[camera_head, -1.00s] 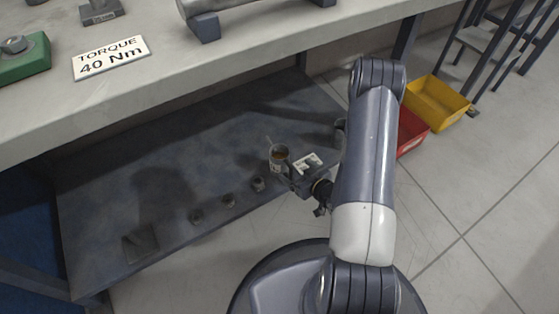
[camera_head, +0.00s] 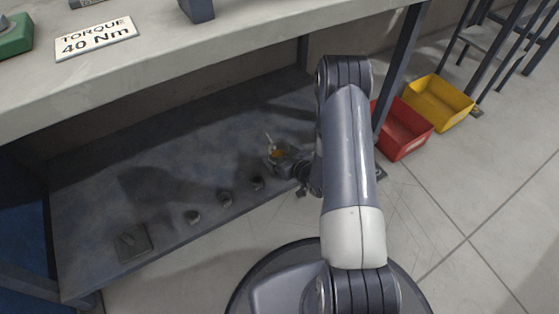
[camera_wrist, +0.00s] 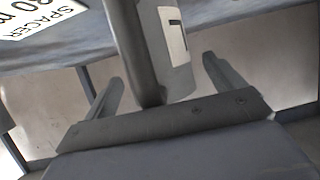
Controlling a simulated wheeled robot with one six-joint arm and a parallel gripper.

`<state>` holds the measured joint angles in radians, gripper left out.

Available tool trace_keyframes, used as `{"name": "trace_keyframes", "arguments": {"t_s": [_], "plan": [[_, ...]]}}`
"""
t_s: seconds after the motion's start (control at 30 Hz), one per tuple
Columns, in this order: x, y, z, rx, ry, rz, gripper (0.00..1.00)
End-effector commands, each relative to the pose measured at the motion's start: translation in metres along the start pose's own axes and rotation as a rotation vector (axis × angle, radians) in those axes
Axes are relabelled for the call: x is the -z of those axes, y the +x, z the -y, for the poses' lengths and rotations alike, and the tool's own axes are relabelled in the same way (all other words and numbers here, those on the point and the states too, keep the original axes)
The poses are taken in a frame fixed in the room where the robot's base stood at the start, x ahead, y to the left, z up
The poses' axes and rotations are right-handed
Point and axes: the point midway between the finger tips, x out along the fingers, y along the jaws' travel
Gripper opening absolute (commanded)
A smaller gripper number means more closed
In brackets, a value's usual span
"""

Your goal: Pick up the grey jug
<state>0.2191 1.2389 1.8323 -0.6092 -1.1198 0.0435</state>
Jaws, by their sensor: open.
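A grey jug (camera_head: 271,148) with brownish contents stands on the dark lower shelf in the head view, partly hidden by my gripper. In the wrist view a grey body with a white label, which looks like the jug (camera_wrist: 180,85), stands upright with a dark bar like a handle (camera_wrist: 128,45) in front. My gripper (camera_wrist: 163,72) is open, with one finger to each side of it and gaps on both sides. In the head view my gripper (camera_head: 284,162) is right at the jug; contact cannot be told.
Three small dark pieces, the nearest to the jug being one (camera_head: 257,183), stand along the shelf's front edge. A dark square plate (camera_head: 133,243) lies further left. The workbench top (camera_head: 230,40) overhangs the shelf. Red (camera_head: 403,128) and yellow (camera_head: 440,101) bins stand on the floor at right.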

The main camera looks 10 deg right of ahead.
Motion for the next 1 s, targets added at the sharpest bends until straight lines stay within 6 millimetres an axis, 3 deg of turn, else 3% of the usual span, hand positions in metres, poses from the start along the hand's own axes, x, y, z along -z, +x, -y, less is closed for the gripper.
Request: {"name": "trace_keyframes", "arguments": {"t_s": [0.77,1.0], "plan": [[-0.0003,-0.0006,0.0002,0.001,0.0,0.0,0.3],[0.0009,-0.0006,0.0,0.0,-0.001,-0.002,0.29]]}}
